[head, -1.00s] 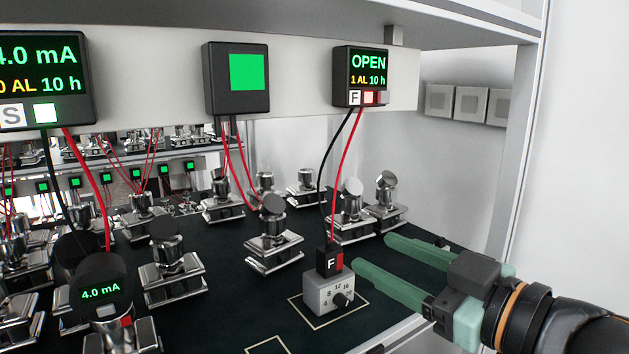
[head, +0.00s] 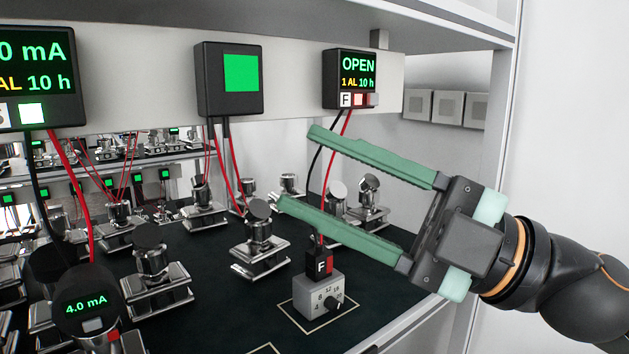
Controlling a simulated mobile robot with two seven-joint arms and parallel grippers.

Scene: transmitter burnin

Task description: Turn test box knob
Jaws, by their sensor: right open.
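The test box (head: 310,299) is a small grey box with a number scale, inside a pale outlined square on the dark mat. Its black knob (head: 332,302) is on the front face, low and to the right. A black plug marked F (head: 322,264) with a red side stands on top of the box. My right gripper (head: 296,167) is open and empty, its two green fingers pointing left. It appears above the test box in the picture, in front of the wires, and looks apart from the knob. My left gripper is not in view.
A display reading OPEN (head: 351,78) hangs on the rail above, with black and red wires running down. Metal transmitters (head: 260,240) stand left of and behind the box. A round 4.0 mA gauge (head: 86,304) is at lower left. The mat (head: 235,310) left of the box is bare.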

